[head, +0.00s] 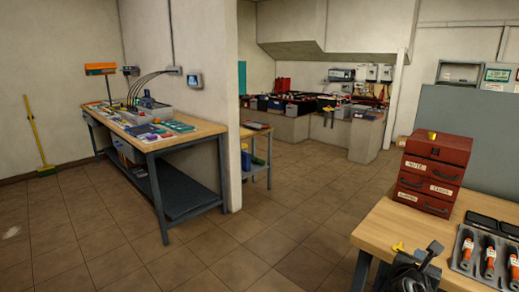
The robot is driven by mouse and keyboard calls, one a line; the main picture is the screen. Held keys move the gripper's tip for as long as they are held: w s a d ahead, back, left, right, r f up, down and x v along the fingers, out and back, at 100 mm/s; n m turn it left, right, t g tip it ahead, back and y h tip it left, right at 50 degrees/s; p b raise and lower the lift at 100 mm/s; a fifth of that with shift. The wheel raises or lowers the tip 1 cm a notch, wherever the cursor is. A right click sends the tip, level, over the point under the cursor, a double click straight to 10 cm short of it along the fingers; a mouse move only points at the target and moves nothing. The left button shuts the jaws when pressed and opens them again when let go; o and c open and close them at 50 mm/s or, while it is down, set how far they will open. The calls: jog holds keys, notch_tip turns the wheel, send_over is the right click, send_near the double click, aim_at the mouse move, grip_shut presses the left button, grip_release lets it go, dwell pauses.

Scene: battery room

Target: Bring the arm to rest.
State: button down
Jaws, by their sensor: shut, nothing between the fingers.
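My gripper (435,246) shows at the bottom right of the head view as a dark, partly cut-off shape in front of the near edge of the wooden workbench (395,222). Its fingers point up and look shut with nothing between them. A small yellow-orange item (400,248) shows just left of the fingertips; whether it touches them I cannot tell. The rest of my arm is below the picture or hidden.
A red drawer box (433,174) with a yellow item on top stands on the workbench, beside a grey tray (465,262) of orange-handled tools. Another bench (190,135) stands left. Tiled floor (260,245) between the benches is clear. A broom (38,135) leans left.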

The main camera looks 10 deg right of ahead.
jog(key=s+a+f+m+t+y, duration=0.2)
jog(key=s+a+f+m+y, duration=0.25)
jog(key=s+a, duration=0.55)
jog(key=s+a+f+m+t+y, duration=0.1)
jog(key=s+a+f+m+y, duration=0.2)
jog(key=s+a+f+m, duration=0.65)
jog(key=s+a+r+m+t+y, duration=0.1)
jog(key=s+a+r+m+y, duration=0.1)
jog(key=s+r, duration=0.5)
jog(key=s+a+r+m+y, duration=0.1)
jog(key=s+a+r, duration=0.2)
jog(key=s, duration=0.7)
jog(key=s+r+m+t+y, duration=0.1)
jog(key=s+r+m, duration=0.7)
jog(key=s+r, duration=0.1)
jog(key=shift+a+r+m, duration=0.25)
jog(key=shift+r+m, duration=0.05)
jog(key=shift+r, duration=0.5)
jog(key=shift+s, duration=0.1)
